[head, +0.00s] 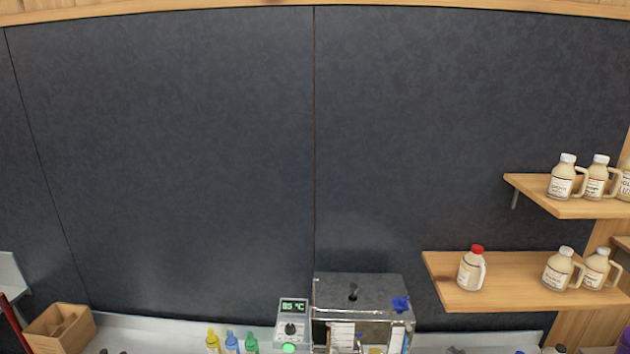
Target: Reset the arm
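Neither of my arms can be made out in the head view, and no gripper is clearly seen. Small dark shapes (112,351) peek over the bottom edge at the left, and others (560,349) at the right. They are cut off too much to tell what they are. The evaporator box (360,291) with a dark top and a blue knob (401,304) stands at the bottom centre. A controller (291,313) beside it reads about 85 °C and has a green button.
A red-capped jug (471,270) and other white-capped jugs (559,268) stand on the lower wooden shelf (450,266). More jugs stand on the upper shelf (535,190). Yellow, blue and green bottles (232,342) and a wooden box (60,328) sit along the bottom.

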